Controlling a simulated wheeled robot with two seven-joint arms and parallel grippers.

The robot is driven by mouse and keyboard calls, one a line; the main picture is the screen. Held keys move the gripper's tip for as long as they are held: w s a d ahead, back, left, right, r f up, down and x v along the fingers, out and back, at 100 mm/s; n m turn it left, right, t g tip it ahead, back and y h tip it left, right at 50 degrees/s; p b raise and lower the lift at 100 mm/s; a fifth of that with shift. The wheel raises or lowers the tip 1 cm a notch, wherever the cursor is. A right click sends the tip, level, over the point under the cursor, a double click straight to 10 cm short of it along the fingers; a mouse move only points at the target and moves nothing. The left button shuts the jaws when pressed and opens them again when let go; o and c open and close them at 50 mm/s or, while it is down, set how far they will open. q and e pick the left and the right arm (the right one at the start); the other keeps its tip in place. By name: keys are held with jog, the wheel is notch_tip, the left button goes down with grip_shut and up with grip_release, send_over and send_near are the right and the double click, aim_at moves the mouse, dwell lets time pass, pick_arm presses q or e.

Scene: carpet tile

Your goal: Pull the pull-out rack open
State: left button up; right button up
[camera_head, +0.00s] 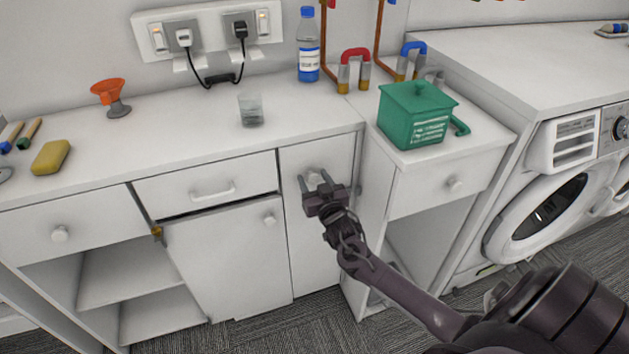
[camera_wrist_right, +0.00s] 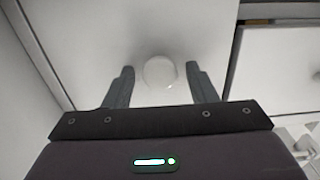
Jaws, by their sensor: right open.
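The pull-out rack's tall narrow white front (camera_head: 315,232) stands between the cabinet door and the open-shelved unit, and looks closed. Its round white knob (camera_head: 314,172) is near the top, partly behind my right gripper (camera_head: 316,182). In the right wrist view the knob (camera_wrist_right: 159,72) sits between the tips of the open right gripper (camera_wrist_right: 162,80), with a gap on each side. The rack front (camera_wrist_right: 170,30) fills the space behind it. My left gripper is not in view.
A green lidded box (camera_head: 412,115) stands on the counter to the right. A glass (camera_head: 251,110) and a bottle (camera_head: 308,50) stand on the main counter (camera_head: 190,125). A washing machine (camera_head: 545,200) is at the right. The carpet (camera_head: 310,325) in front of the rack looks clear.

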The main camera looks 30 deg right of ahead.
grip_shut()
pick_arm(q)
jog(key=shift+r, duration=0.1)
pick_arm(e)
jog(key=shift+s, duration=0.1)
